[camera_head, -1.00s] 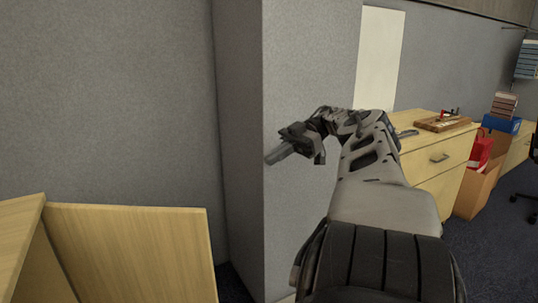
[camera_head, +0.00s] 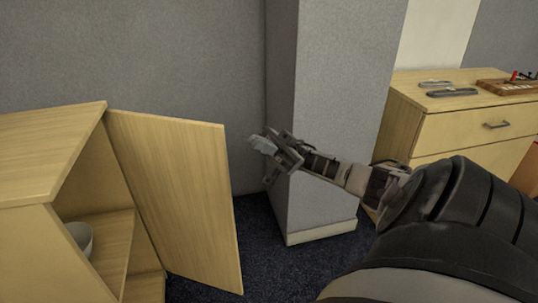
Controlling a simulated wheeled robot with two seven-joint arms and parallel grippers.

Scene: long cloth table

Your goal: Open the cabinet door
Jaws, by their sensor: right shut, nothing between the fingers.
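The light wooden cabinet (camera_head: 50,153) stands at the left. Its door (camera_head: 180,190) is swung wide open to the right, showing the inside with a shelf (camera_head: 115,245). My right gripper (camera_head: 258,141) is shut and empty. In the picture it lies just right of the door's upper right corner, apart from it, in front of the grey pillar. My left gripper is not in view.
A grey bowl (camera_head: 80,236) sits inside the cabinet, partly hidden by its side. A grey pillar (camera_head: 335,90) stands behind my right arm. A wooden drawer unit (camera_head: 460,132) with small items on top is at the right. Dark carpet (camera_head: 262,245) is clear beside the door.

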